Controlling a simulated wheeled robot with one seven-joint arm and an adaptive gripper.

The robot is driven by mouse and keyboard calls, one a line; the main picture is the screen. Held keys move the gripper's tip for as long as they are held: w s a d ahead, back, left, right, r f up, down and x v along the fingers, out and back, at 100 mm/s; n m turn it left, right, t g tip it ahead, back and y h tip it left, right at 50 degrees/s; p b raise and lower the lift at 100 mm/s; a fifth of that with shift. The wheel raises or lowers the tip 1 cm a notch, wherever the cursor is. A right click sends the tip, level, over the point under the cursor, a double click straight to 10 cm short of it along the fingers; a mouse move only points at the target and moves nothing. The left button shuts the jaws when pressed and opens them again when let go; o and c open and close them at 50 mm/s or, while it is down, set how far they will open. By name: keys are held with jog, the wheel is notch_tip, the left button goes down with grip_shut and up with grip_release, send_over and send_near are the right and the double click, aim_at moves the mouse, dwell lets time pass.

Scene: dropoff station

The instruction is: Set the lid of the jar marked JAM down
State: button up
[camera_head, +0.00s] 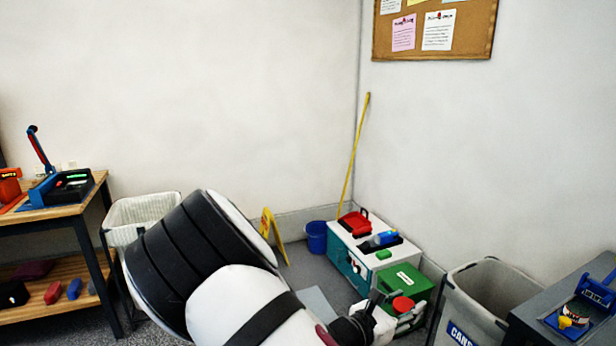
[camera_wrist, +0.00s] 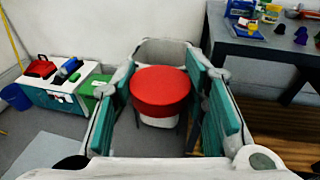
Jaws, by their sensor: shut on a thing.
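A round red lid (camera_wrist: 160,88) is between the two teal-padded fingers of my gripper (camera_wrist: 163,100) in the wrist view. My gripper is shut on it and holds it in the air. A whitish shape shows just under the lid; I cannot tell whether it is part of the held thing. In the head view the red lid (camera_head: 403,304) shows small at the end of my arm, with my gripper (camera_head: 400,314) around it. No jar with a readable JAM mark is in view.
A grey bin marked CANS (camera_head: 462,300) stands right of my gripper. A dark grey table (camera_head: 520,318) with a blue tray is at the far right. A white cabinet (camera_head: 343,240) and a green box (camera_head: 402,278) are behind. A wooden bench (camera_head: 75,209) stands left.

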aim_at(394, 309)
jog(key=shift+s+a+f+n+t+y, duration=0.15)
jog(key=shift+s+a+n+t, duration=0.1)
jog(key=shift+a, duration=0.5)
jog(key=shift+s+a+f+n+t+y, duration=0.15)
jog(key=shift+a+t, duration=0.1)
jog(key=shift+a, duration=0.5)
jog(key=d+r+m+g+h+b, duration=0.1)
jog(key=d+m+g, duration=0.1)
jog(key=d, duration=0.8)
jog(key=s+d+r+m+g+h+b, duration=0.1)
jog(key=d+r+m+g+b, duration=0.1)
jog(key=d, duration=0.8)
jog(key=s+d+r+m+g+h+b, duration=0.1)
jog(key=d+m+g+b, duration=0.1)
jog(key=d+g, duration=0.4)
jog(key=d+m, duration=0.1)
jog(key=d, duration=0.4)
jog(key=shift+s+r+m+h, duration=0.2)
jog(key=shift+r+m+h, duration=0.1)
jog(key=shift+r+m, duration=0.1)
jog(key=shift+d, duration=0.2)
